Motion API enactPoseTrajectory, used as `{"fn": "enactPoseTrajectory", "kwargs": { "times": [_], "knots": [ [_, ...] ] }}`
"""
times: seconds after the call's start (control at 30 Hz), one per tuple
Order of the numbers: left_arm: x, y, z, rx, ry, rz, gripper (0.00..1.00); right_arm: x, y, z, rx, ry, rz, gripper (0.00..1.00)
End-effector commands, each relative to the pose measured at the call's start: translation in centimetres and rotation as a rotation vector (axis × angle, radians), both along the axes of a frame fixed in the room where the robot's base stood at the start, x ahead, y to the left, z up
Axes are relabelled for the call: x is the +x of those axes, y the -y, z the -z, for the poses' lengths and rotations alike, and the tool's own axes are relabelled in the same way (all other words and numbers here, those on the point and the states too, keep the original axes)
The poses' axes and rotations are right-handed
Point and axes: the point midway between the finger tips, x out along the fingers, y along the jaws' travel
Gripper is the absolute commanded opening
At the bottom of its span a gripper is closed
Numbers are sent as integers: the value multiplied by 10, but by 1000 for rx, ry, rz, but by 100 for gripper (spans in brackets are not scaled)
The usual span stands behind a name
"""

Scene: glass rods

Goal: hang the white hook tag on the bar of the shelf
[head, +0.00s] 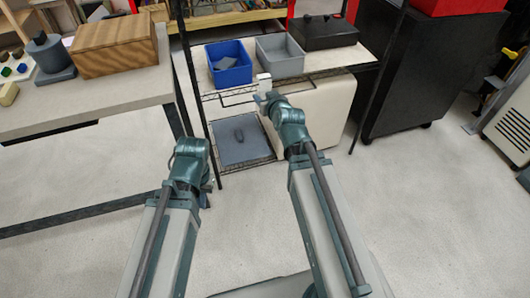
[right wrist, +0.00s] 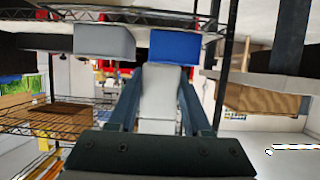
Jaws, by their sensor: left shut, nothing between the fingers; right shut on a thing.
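The white hook tag (head: 264,80) is at the front of the wire shelf (head: 215,97), held upright in my right gripper (head: 271,97). In the right wrist view, the pale tag (right wrist: 160,105) lies between the two fingers of the gripper (right wrist: 160,85). A thin dark bar (head: 236,104) runs along the shelf front, just left of the tag. I cannot tell whether the hook touches the bar. My left gripper (head: 206,187) is low, left of the shelf and away from the tag; its fingers are mostly hidden by the wrist.
A blue bin (head: 229,63), a grey bin (head: 280,56) and a black case (head: 323,33) stand on the shelf top. A grey mat (head: 243,152) with a dark object lies lower down. A table (head: 105,97) stands left, a black cabinet (head: 430,70) right. The floor in front is clear.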

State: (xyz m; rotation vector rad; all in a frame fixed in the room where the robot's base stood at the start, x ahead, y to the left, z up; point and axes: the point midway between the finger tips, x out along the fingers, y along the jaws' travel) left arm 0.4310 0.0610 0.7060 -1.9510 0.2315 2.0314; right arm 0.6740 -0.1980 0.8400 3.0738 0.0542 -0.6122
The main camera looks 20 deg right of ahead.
Motion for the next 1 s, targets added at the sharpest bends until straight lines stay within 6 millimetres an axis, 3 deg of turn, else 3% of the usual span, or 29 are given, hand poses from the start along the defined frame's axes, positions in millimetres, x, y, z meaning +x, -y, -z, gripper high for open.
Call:
{"fn": "enactPoseTrajectory", "kwargs": {
  "times": [0.03, 0.5, 0.7, 1.0],
  "knots": [
    [0, 0, 32, 0, 0, 0, 0, -1, 0, 32, 0, 0, 0, 0],
    [0, 0, 170, 2, 1, 4, 0, -3, 1, 170, 0, 0, -1, 0],
    [0, -1, 195, 2, 1, 4, 0, -4, 2, 195, 0, 0, -1, 0],
    [1, -1, 193, 2, 1, 4, 0, -3, 2, 193, 0, 0, -2, 0]
  ]
}}
